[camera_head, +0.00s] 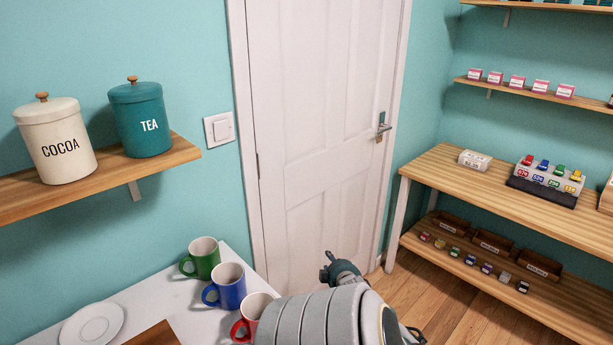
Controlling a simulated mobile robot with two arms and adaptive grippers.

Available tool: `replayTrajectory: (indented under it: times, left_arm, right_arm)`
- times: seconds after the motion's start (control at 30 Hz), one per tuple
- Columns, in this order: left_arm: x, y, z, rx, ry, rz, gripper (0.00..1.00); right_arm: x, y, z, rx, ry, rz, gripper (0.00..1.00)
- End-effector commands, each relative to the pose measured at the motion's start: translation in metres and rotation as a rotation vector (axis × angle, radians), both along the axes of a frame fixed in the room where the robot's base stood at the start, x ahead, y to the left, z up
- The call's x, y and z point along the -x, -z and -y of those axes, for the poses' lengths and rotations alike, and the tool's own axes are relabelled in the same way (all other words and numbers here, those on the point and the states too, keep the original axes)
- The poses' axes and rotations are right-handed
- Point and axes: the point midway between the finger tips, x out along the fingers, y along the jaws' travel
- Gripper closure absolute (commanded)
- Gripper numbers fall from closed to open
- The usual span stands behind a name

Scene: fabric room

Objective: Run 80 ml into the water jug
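No water jug shows in this head view, and no tap or water dispenser can be made out. A large grey ribbed part of my own arm fills the bottom middle, with a teal and dark part rising behind it. I cannot tell which arm it belongs to. No gripper fingertips can be made out.
Green (201,259), blue (230,287) and red (256,307) mugs stand on a white table (140,297), beside a white plate (92,325). Cocoa (57,140) and tea (140,118) canisters sit on a shelf. Wooden shelves (420,168) stand right of a closed door (318,120).

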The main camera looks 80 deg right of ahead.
Motion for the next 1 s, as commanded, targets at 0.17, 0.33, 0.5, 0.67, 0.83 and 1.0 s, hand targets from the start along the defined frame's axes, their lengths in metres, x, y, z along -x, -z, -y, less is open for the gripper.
replayTrajectory:
  times: [0.17, 0.33, 0.5, 0.67, 0.83, 1.0]
  left_arm:
    - [-0.001, -0.005, 0.001, 0.008, 0.0, 0.007, 1.0]
    - [-0.001, -0.005, 0.001, 0.008, 0.0, 0.007, 1.0]
    - [-0.001, -0.005, 0.001, 0.008, 0.0, 0.007, 1.0]
    - [-0.001, -0.005, 0.001, 0.008, 0.0, 0.007, 1.0]
    - [-0.001, -0.005, 0.001, 0.008, 0.0, 0.007, 1.0]
    - [-0.001, -0.005, 0.001, 0.008, 0.0, 0.007, 1.0]
  right_arm:
    - [-0.001, 0.069, -0.055, -0.135, -0.042, -0.078, 0.65]
    - [0.003, 0.127, -0.111, -0.256, -0.082, -0.151, 0.65]
    - [0.013, 0.178, -0.172, -0.374, -0.125, -0.227, 0.65]
    - [0.025, 0.22, -0.235, -0.486, -0.167, -0.3, 0.65]
    - [0.043, 0.258, -0.304, -0.601, -0.215, -0.381, 0.65]
    - [0.063, 0.289, -0.376, -0.712, -0.267, -0.461, 0.65]
